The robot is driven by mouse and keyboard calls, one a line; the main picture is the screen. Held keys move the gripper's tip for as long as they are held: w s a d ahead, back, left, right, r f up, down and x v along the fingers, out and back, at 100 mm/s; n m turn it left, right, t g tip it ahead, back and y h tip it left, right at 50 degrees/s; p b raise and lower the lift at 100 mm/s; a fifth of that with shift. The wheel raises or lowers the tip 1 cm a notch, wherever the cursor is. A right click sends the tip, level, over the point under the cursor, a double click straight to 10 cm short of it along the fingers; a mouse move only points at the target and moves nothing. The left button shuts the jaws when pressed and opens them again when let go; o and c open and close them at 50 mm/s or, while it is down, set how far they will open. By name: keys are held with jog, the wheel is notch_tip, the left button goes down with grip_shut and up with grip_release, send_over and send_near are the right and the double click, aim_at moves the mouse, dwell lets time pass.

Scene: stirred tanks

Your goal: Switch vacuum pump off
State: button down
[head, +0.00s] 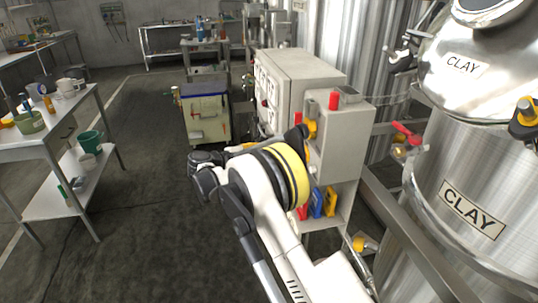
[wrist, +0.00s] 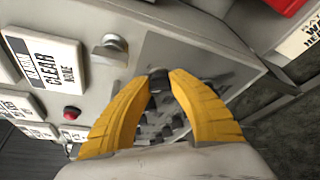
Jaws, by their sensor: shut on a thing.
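In the wrist view my gripper (wrist: 163,80) has its two yellow fingers closed in on a small dark knob or switch (wrist: 157,84) on a grey panel (wrist: 205,48). The fingers cover most of this part, so its setting cannot be read. In the head view my white arm reaches toward the grey control cabinet (head: 318,72), and the arm hides the contact. No pump label can be read, so I cannot tell which part is the vacuum pump.
The panel in the wrist view has a grey knob (wrist: 113,46), a red button (wrist: 72,113) and a white label (wrist: 44,58). Steel CLAY tanks (head: 450,160) stand at right. A worktable (head: 50,138) is at left.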

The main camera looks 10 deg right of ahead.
jog(key=c, duration=1.2)
grip_release()
jog(key=shift+d, duration=0.1)
jog(key=v, duration=1.2)
